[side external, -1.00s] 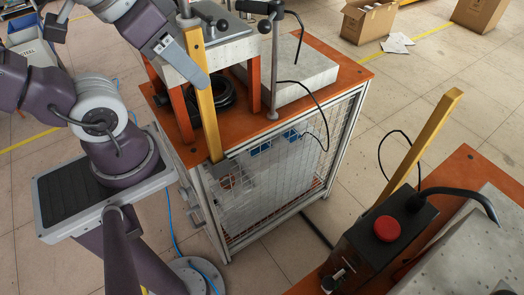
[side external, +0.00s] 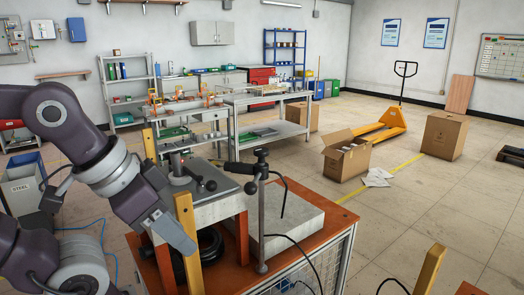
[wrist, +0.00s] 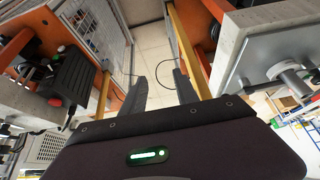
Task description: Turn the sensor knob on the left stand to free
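My gripper (side external: 186,248) is left of this post, overlapping a yellow upright (side external: 188,225). In the wrist view my gripper (wrist: 159,75) has two separate fingers with floor showing between them, and holds nothing.
An orange-framed bench carries a grey-topped fixture (side external: 215,205) with a black ball-ended lever. In the wrist view a black box with a red button (wrist: 56,101) is at left, and yellow uprights (wrist: 104,96) flank the fingers.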

